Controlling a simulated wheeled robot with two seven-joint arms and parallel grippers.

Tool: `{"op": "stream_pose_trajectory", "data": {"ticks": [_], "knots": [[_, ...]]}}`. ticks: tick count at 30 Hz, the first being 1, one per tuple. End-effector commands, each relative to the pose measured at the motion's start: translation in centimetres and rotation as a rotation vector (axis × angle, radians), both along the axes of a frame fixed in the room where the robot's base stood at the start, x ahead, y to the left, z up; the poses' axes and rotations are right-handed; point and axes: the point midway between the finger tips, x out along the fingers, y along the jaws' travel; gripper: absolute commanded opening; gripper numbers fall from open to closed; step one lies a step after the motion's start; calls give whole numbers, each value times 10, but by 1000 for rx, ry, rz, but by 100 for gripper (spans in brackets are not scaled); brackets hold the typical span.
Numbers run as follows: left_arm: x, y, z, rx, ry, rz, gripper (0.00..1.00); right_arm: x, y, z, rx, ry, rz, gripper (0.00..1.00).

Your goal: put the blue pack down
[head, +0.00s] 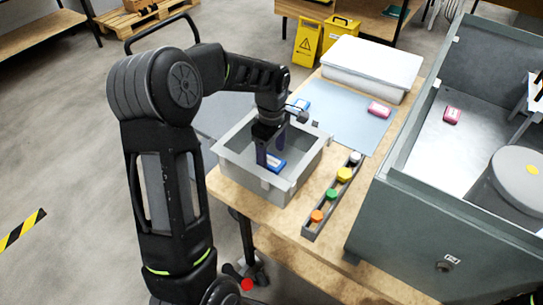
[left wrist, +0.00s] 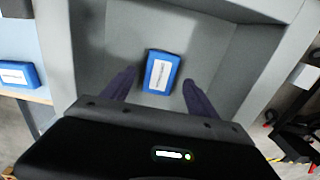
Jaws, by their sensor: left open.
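A blue pack with a white label (head: 276,165) lies inside the grey open bin (head: 285,184) on the table. It also shows in the left wrist view (left wrist: 160,72), on the bin's floor. My left gripper (head: 272,153) reaches down into the bin over this pack. Its jaws are open, with one finger on each side of the pack and visible gaps between. A second blue pack (head: 301,105) lies on the pale mat behind the bin; a blue pack also shows at the left edge of the left wrist view (left wrist: 18,75). My right gripper is not in view.
A rack of coloured caps (head: 333,196) stands right of the bin. A pink pack (head: 379,109) lies on the pale mat (head: 345,118), before a white lidded box (head: 372,65). A large grey analyser housing (head: 420,215) with another pink pack (head: 452,115) inside stands at right.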

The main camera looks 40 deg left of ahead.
Motion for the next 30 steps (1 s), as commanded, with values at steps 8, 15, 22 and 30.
{"op": "stream_pose_trajectory", "data": {"ticks": [8, 15, 22, 30], "knots": [[1, 0, 58, 1, -5, 0, 68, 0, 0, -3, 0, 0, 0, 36], [0, 0, 94, 0, -2, 0, 68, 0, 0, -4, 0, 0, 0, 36], [0, 0, 101, -1, 0, -1, 68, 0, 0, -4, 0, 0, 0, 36], [0, 0, 100, -1, 0, 0, 68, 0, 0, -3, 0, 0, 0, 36]]}}
